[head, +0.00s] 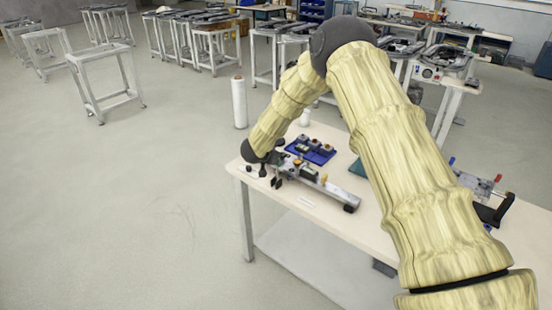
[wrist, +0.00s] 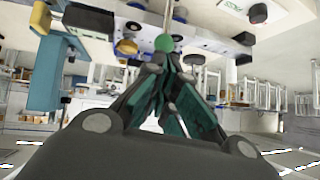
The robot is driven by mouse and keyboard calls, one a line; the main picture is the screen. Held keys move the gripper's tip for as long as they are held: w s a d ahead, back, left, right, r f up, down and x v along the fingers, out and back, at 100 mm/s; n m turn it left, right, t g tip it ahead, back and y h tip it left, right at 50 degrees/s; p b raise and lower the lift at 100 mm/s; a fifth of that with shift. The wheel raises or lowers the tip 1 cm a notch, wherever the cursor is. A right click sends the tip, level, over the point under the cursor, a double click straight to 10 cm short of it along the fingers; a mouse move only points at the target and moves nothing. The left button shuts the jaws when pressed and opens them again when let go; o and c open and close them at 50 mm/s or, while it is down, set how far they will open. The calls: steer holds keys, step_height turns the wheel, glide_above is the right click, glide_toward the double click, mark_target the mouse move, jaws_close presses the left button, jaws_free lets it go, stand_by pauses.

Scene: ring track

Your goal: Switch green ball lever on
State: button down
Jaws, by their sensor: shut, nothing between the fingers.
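The green ball (wrist: 165,43) of the lever shows in the wrist view, on a thin light rod that runs up the picture, beside a long metal device (wrist: 200,42). My gripper (wrist: 164,62) is shut, with its dark fingers close together just below the ball in the picture. I cannot tell if the fingertips touch it. In the head view my gripper (head: 267,166) is small and dark, at the left end of the metal device (head: 325,186) on the table. The green ball cannot be made out there.
The device stands on a pale table (head: 335,218). A blue tray (head: 311,150) with small parts lies behind it. A red-tipped lever (head: 497,178) stands farther right, beyond my arm. A white roll (head: 239,103) stands behind the table.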

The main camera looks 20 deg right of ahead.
steer(key=b+v, duration=0.1)
steer(key=v, duration=1.3)
steer(key=shift+w+d+r, duration=0.2)
steer(key=shift+d+r, duration=0.1)
steer(key=shift+r, duration=0.05)
steer(key=s+f+n+g+y+b, duration=0.1)
steer(key=s+f+n+y, duration=0.15)
steer(key=s+f, duration=1.15)
steer(key=s+f+n+g+y+b, duration=0.15)
steer(key=s+f+n, duration=0.25)
steer(key=s+f, duration=1)
steer(key=s+f+n+g+y, duration=0.1)
steer(key=s+f, duration=0.2)
steer(key=s, duration=0.7)
steer(key=s+f+n+g+y+b, duration=0.1)
steer(key=s+f+g, duration=0.1)
steer(key=s, duration=0.8)
steer(key=s+f+n+g+y, duration=0.1)
steer(key=s+f, duration=0.4)
steer(key=s, duration=0.5)
steer(key=shift+g+b, duration=0.3)
steer(key=shift+g, duration=0.15)
